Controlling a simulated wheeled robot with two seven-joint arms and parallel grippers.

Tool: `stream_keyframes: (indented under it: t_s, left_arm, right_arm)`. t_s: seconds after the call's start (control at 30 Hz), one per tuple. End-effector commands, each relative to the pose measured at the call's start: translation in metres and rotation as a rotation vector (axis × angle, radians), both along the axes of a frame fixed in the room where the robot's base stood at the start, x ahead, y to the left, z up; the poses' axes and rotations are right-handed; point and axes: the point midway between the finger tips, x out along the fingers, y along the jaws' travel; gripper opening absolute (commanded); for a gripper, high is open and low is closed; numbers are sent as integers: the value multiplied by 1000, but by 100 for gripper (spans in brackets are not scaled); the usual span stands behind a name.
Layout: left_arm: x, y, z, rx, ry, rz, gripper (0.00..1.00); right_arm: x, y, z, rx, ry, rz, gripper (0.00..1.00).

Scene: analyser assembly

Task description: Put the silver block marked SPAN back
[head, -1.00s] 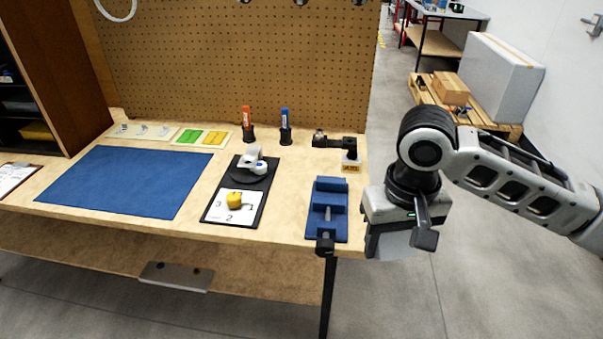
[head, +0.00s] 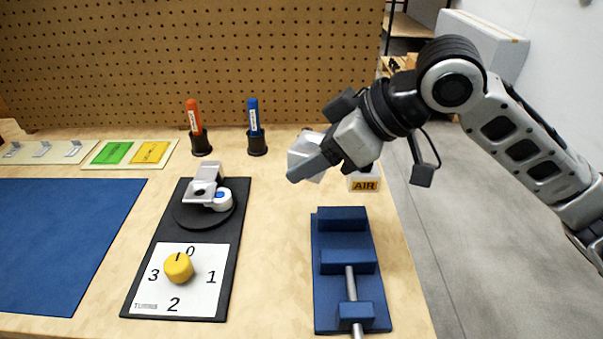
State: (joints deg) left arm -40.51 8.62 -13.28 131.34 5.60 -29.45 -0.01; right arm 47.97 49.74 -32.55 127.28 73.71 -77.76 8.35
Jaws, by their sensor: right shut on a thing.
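My right gripper (head: 306,164) is at the right of the bench, in the air above and behind the blue vise. It is shut on a pale silver-grey block (head: 304,145), partly hidden by the near finger. No SPAN marking can be read on it from here. My left gripper is not in view.
A blue vise (head: 345,240) sits at the front right. An AIR-labelled block (head: 365,182) is close to my right gripper. A black plate (head: 153,255) carries a silver fixture (head: 206,185) and a yellow knob (head: 178,267). Orange (head: 194,118) and blue (head: 253,115) markers stand behind; a blue mat (head: 60,235) lies left.

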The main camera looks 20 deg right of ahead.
Motion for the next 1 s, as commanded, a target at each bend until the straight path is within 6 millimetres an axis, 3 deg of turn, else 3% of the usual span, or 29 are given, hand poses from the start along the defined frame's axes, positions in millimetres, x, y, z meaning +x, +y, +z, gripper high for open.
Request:
stream_keyframes:
  t_s: [0.3, 0.5, 0.77, 1.0]
  left_arm:
    - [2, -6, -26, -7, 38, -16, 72]
    - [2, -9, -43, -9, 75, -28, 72]
    - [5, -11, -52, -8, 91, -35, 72]
    - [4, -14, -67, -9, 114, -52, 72]
  right_arm:
    - [76, -18, -39, 2, 5, -5, 18]
    - [102, -25, -74, 1, 4, -4, 18]
    - [116, -28, -89, 0, 2, -3, 18]
    - [117, -29, -122, -2, 4, -3, 18]
